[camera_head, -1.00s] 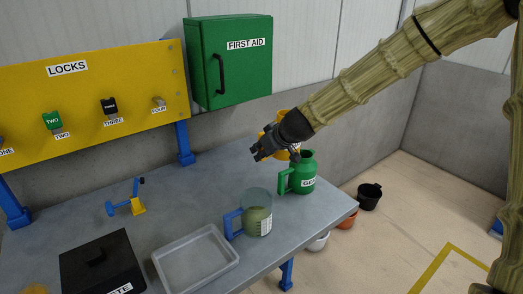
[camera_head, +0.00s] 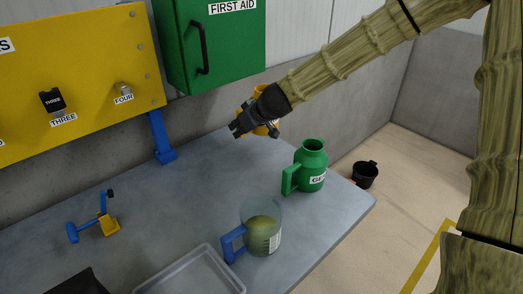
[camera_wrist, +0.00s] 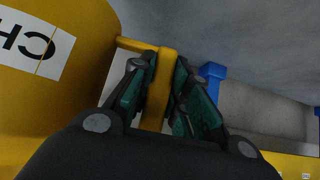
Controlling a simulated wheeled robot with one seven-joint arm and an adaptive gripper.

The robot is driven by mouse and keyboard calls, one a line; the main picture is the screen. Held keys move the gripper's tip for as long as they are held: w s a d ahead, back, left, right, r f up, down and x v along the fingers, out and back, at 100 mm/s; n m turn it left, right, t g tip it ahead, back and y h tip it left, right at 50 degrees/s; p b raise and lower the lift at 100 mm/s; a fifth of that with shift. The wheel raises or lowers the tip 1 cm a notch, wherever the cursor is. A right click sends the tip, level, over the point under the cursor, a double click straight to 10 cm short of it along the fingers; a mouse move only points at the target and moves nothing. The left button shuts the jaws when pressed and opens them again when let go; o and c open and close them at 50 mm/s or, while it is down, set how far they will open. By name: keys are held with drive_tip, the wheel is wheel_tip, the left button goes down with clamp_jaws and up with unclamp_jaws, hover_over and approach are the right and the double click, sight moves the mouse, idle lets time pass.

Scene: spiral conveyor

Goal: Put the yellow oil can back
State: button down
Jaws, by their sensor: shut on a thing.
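The yellow oil can (camera_head: 272,130) is at the far back of the grey bench, mostly hidden behind my gripper (camera_head: 237,127) and wrist in the head view. In the wrist view the can's yellow body (camera_wrist: 60,95) with a white label fills the left side. My gripper (camera_wrist: 160,95) is shut on its upright yellow handle, one finger on each side. I cannot tell whether the can touches the bench.
A green can (camera_head: 311,168) stands near the bench's right edge. A blue-yellow tool (camera_head: 105,222) lies left. A first aid cabinet (camera_head: 225,45) hangs behind.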

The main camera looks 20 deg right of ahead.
drive_tip(key=shift+r, duration=0.15)
drive_tip(key=shift+w+a+f, duration=0.1)
drive_tip(key=shift+w+f, duration=0.1)
drive_tip(key=shift+f, duration=0.9)
drive_tip(key=shift+w+d+f, duration=0.1)
drive_tip(key=shift+w+f, duration=0.15)
drive_tip(key=shift+f, duration=0.9)
drive_tip(key=shift+w+a+f, duration=0.1)
drive_tip(key=shift+w+f, duration=0.1)
drive_tip(key=shift+f, duration=0.9)
drive_tip(key=shift+s+f, duration=0.1)
drive_tip(key=shift+s, duration=0.05)
drive_tip(key=shift+f, duration=0.3)
wheel_tip(320, 180, down, 3)
drive_tip(key=shift+r, duration=0.2)
drive_tip(key=shift+f+p, duration=0.25)
drive_tip(key=shift+p, duration=0.05)
drive_tip(key=c, duration=1.4)
unclamp_jaws()
